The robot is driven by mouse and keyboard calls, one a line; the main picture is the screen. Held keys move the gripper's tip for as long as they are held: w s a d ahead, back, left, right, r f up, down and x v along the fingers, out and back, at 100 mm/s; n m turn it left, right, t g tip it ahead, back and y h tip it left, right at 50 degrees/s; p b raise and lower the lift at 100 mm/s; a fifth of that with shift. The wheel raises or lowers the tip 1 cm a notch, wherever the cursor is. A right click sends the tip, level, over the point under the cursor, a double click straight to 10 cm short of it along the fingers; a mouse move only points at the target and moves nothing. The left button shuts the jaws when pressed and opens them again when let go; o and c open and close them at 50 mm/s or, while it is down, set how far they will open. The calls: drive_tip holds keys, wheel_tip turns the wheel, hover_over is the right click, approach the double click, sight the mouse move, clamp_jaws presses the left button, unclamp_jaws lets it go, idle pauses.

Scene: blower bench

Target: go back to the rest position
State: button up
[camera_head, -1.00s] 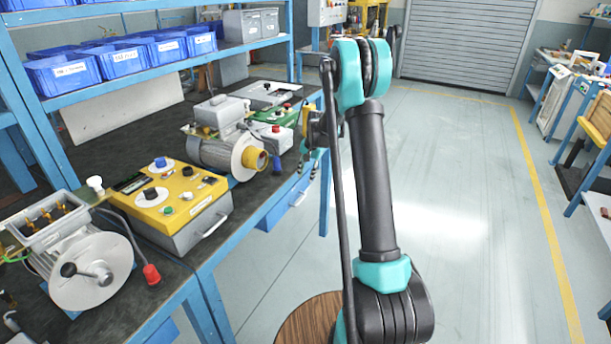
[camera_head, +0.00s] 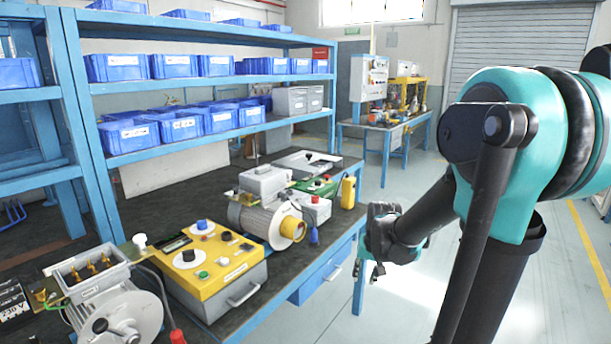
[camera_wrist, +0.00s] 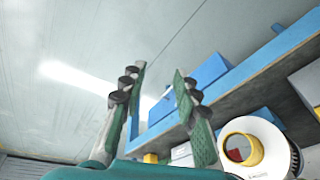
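My gripper (camera_head: 368,274) is beside the bench's right edge in the head view, over the floor side, partly hidden by its own wrist. In the wrist view my gripper (camera_wrist: 162,76) has its two fingers apart with nothing between them. Floor and a blue drawer show behind the gap. My arm is bent, with its large teal joint close to the camera at the right.
The bench (camera_head: 330,254) carries a yellow control box (camera_head: 215,272), a motor with a yellow shaft end (camera_head: 265,222) and a yellow upright object (camera_head: 348,192) near the edge. Blue bins (camera_head: 124,136) fill shelves behind. Floor (camera_head: 330,318) right of the bench is clear.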

drive_tip(key=s+f+n, duration=0.1)
drive_tip(key=s, duration=0.6)
drive_tip(key=s+d+f+n, duration=0.1)
drive_tip(key=s+f, duration=0.1)
drive_tip(key=s, duration=0.5)
drive_tip(key=shift+s+d+f+t+h, duration=0.15)
drive_tip(key=shift+s+f+t+h, duration=0.15)
drive_tip(key=shift+t, duration=0.1)
